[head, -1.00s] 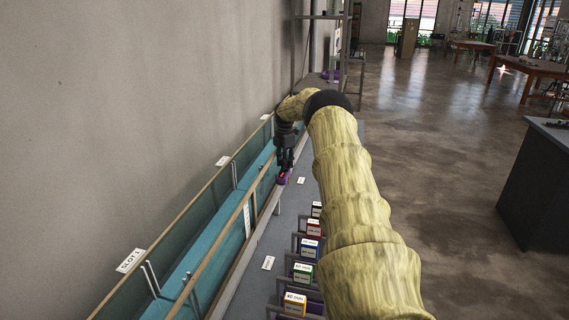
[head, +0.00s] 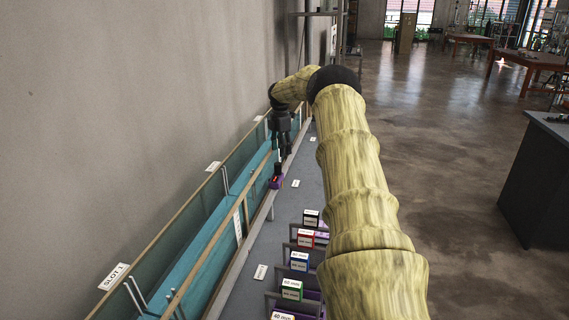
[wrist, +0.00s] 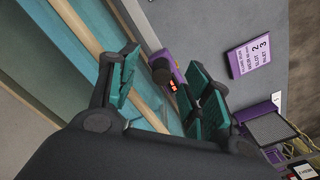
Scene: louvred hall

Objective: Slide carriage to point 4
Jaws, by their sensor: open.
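The carriage is a small purple block with a red-lit display and a black knob (head: 277,181), on the rail along the bench's left edge. In the wrist view the purple carriage body (wrist: 181,95) and its black round knob show between and beyond the fingers. My gripper (head: 283,153) is open and hangs just above the knob, apart from it in the head view. In the wrist view the teal-padded fingers (wrist: 165,88) are spread with nothing gripped. A small white label (head: 295,184) lies beside the carriage; its number is too small to read.
A teal channel (head: 207,238) with glass and wooden edges runs along the wall on the left. Several coloured boxes (head: 299,261) stand in holders on the right of the bench. A purple sign (wrist: 249,56) shows in the wrist view. Shelf posts (head: 333,40) stand beyond my gripper.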

